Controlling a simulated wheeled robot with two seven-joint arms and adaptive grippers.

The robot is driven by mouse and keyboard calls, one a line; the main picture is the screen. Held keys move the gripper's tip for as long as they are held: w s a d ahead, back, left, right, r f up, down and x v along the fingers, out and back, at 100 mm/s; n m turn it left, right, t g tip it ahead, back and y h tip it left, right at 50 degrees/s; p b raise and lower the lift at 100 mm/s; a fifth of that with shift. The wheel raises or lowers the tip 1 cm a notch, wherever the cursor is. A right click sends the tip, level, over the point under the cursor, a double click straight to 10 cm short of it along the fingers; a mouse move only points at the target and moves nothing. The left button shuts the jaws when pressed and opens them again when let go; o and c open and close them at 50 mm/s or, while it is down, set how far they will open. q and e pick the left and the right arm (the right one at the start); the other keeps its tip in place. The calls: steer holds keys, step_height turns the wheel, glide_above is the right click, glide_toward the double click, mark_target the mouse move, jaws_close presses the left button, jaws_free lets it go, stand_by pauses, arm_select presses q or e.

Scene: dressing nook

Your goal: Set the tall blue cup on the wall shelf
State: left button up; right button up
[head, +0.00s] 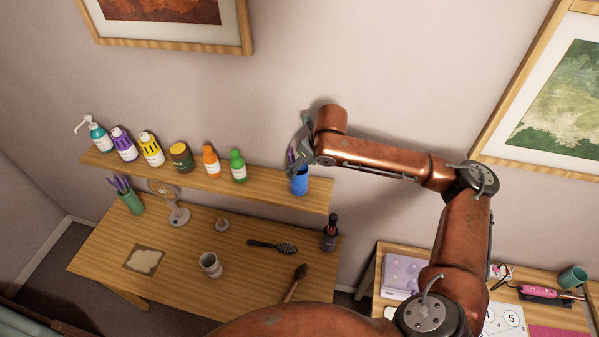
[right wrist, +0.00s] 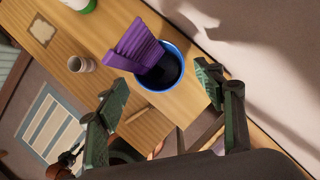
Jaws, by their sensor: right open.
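The tall blue cup (head: 300,183) stands upright near the right end of the wooden wall shelf (head: 262,190). In the right wrist view the cup (right wrist: 174,84) shows its blue rim and dark inside, with a ridged purple thing (right wrist: 137,48) sticking out of it. My right gripper (head: 300,158) is over the cup, reaching in from the right. In the right wrist view my right gripper (right wrist: 163,86) is open, its fingers apart with the cup beyond and between the tips. I cannot tell whether a finger touches it. My left gripper is not in view.
Several bottles and a jar (head: 181,157) fill the shelf's left and middle; a green bottle (head: 237,166) is nearest the cup. The table (head: 100,262) below holds a grey cup (head: 210,265), brushes and a fan. The wall is close behind the shelf.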

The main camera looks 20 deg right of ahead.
steer(key=v, duration=0.6)
steer(key=shift+b, duration=0.3)
steer(key=shift+d, duration=0.1)
